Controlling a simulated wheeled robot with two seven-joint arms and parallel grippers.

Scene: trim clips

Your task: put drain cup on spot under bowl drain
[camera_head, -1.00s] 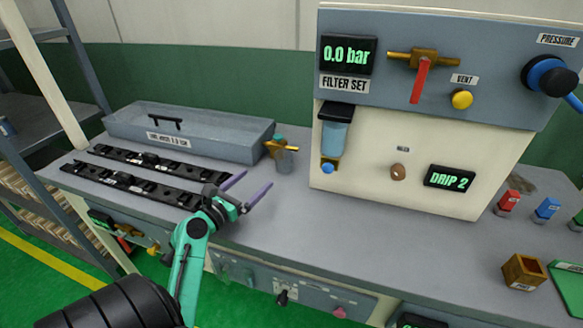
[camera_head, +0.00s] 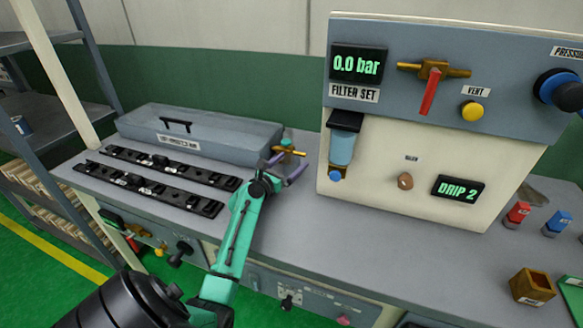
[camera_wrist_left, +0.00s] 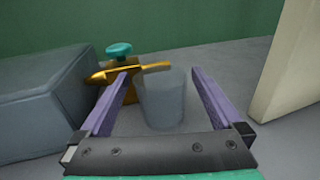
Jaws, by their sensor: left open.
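The drain cup (camera_wrist_left: 163,102) is a translucent grey cup standing upright on the bench in the left wrist view. My left gripper (camera_wrist_left: 162,76) is open, with its purple fingers on either side of the cup. In the head view, the left gripper (camera_head: 288,164) covers most of the cup. The filter bowl (camera_head: 342,148) is bluish and hangs on the panel front, with a blue drain knob (camera_head: 335,176) at its bottom. The bench below that knob looks bare; I cannot make out a marked spot. My right gripper is not in view.
A brass tap with a teal knob (camera_wrist_left: 118,49) sits just behind and left of the cup, close to the left finger. A grey lidded box (camera_head: 200,135) and black rails (camera_head: 150,190) lie left. The cream filter panel (camera_head: 400,210) stands right. A wooden box (camera_head: 531,287) is far right.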

